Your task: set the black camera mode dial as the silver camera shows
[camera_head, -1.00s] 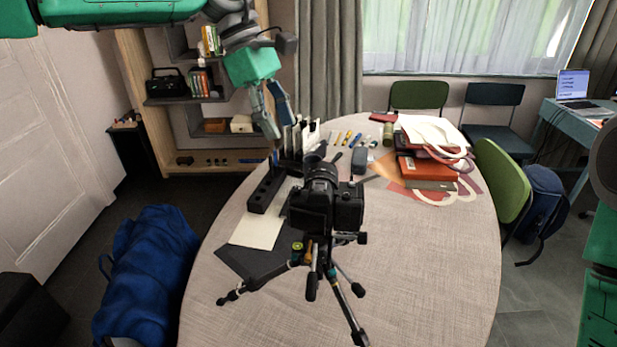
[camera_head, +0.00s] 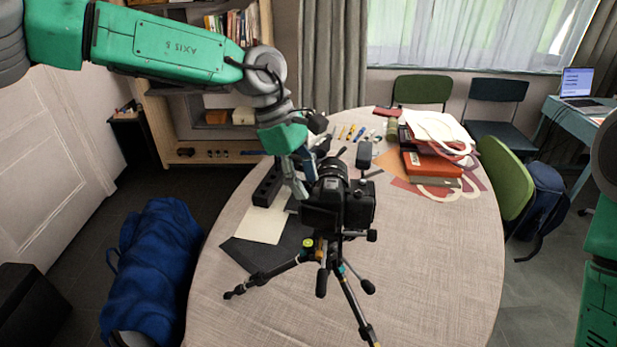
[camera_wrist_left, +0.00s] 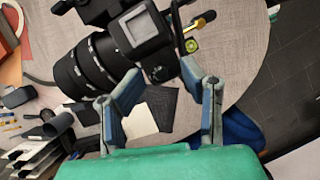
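The black camera (camera_head: 340,203) stands on a tripod (camera_head: 330,262) on the round table, with its long lens pointing away from me. In the left wrist view the black camera (camera_wrist_left: 148,32) fills the top, with a small round dial (camera_wrist_left: 158,73) on its near end. My left gripper (camera_head: 306,184) is at the camera's left side. In the wrist view the left gripper (camera_wrist_left: 162,68) is open, its two fingers spread apart around the dial end with nothing clamped. Contact cannot be told. I cannot make out a silver camera. My right gripper is out of view.
A black tray (camera_head: 267,185), a pale sheet (camera_head: 262,222) and a dark mat (camera_head: 262,252) lie left of the tripod. Books (camera_head: 432,165) and a tote bag (camera_head: 435,128) lie at the back right. The table's front right is clear.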

